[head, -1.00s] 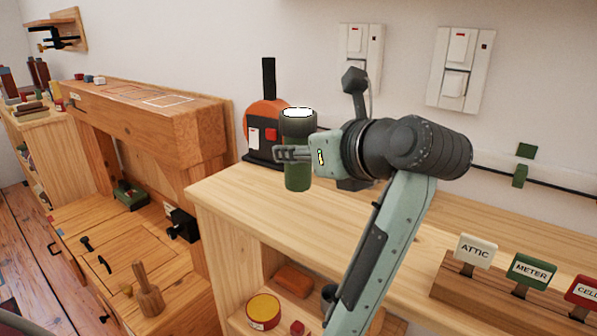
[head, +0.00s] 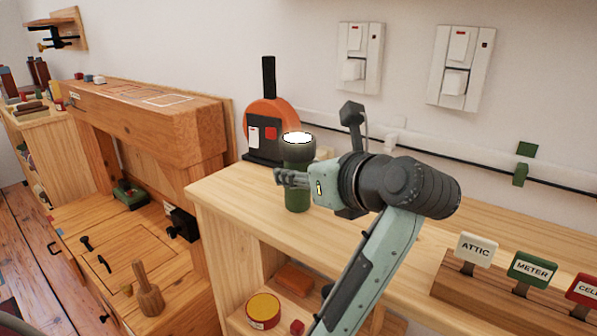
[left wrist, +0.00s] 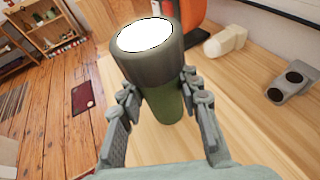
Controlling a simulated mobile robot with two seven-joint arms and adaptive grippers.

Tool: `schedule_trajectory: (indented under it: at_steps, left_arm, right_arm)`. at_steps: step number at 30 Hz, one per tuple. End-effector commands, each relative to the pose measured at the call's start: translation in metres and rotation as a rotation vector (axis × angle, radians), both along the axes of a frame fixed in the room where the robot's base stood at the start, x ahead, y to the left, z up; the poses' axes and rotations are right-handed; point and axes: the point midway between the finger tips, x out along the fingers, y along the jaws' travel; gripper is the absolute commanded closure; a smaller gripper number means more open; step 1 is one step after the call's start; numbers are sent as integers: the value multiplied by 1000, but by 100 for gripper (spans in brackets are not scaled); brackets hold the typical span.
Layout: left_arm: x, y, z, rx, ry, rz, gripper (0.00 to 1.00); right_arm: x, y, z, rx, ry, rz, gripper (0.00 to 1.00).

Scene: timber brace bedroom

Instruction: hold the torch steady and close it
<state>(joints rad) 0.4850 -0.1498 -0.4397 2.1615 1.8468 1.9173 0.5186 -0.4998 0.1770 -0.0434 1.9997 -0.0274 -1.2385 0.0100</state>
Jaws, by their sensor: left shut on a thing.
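The torch (head: 298,149) is upright, with a green body, a dark head and a bright white lens on top. My left gripper (head: 292,179) is shut on its body, above or at the light wooden bench top (head: 230,197); I cannot tell whether the base touches the wood. In the left wrist view the torch (left wrist: 152,60) stands between the two fingers of my left gripper (left wrist: 160,98). My right gripper is not in view.
An orange and black device (head: 270,115) stands just behind the torch. Labelled tags, including ATTIC (head: 475,248) and METER (head: 532,268), stand in a wooden block at right. Switch plates (head: 359,64) are on the wall.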

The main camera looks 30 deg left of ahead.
Motion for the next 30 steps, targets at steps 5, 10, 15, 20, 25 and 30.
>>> schedule_trajectory:
  at_steps: [5,10,15,20,25,30]
  left_arm:
    - [0,0,-1,0,0,0,62]
    - [0,0,-1,0,0,0,46]
    - [0,0,-1,0,0,0,46]
    - [0,0,2,0,0,1,46]
    - [-9,-18,8,-4,1,-4,46]
    - [-28,-50,22,-5,0,-4,46]
  right_arm:
    - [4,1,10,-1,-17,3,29]
    - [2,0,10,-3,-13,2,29]
    - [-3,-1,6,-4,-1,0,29]
    - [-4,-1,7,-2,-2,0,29]
    - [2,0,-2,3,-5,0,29]
    - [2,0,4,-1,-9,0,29]
